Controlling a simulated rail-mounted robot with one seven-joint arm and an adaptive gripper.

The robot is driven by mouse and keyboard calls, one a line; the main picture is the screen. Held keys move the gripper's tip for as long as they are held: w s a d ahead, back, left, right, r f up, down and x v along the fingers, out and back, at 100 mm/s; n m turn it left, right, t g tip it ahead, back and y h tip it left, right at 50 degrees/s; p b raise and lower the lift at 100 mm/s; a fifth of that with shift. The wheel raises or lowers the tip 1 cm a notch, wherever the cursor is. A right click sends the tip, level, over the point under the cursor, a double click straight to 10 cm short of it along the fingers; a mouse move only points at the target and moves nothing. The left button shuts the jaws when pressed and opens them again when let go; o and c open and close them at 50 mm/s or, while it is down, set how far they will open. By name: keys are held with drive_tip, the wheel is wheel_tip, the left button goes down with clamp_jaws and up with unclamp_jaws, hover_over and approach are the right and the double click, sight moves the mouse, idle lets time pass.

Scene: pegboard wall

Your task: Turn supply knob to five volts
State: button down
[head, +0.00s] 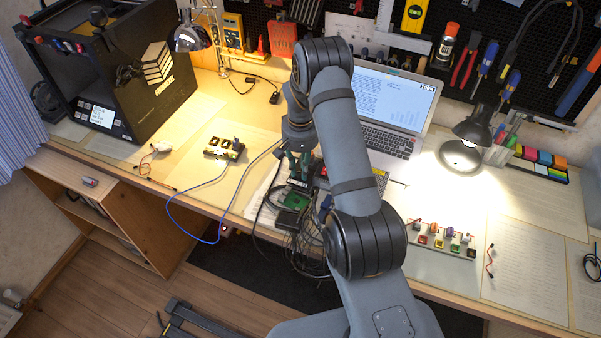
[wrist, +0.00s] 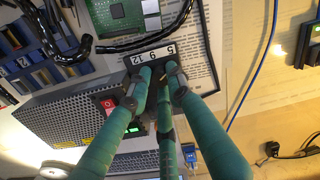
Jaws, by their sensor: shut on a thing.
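The power supply (wrist: 70,118) is a grey perforated box with a lit red rocker switch (wrist: 108,104) and a green light, in the wrist view. My gripper (wrist: 156,84) has green fingers closed in at the panel just below this label, shut on the supply knob. The fingers hide most of the knob, so I cannot tell which number it points to. In the head view my gripper (head: 299,168) is down at the bench, left of my forearm.
A green circuit board (head: 293,198) and black cables lie in front of my gripper. An open laptop (head: 390,110) stands behind my arm. A small device (head: 223,148) with a blue cable lies to the left. A row of coloured parts (head: 442,240) sits to the right.

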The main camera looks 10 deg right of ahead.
sight(300, 172)
drive_tip(key=shift+m+b, duration=0.3)
drive_tip(key=shift+m, duration=0.2)
drive_tip(key=c, duration=1.6)
unclamp_jaws()
drive_tip(key=shift+o, duration=0.2)
drive_tip(key=shift+r, duration=4.05)
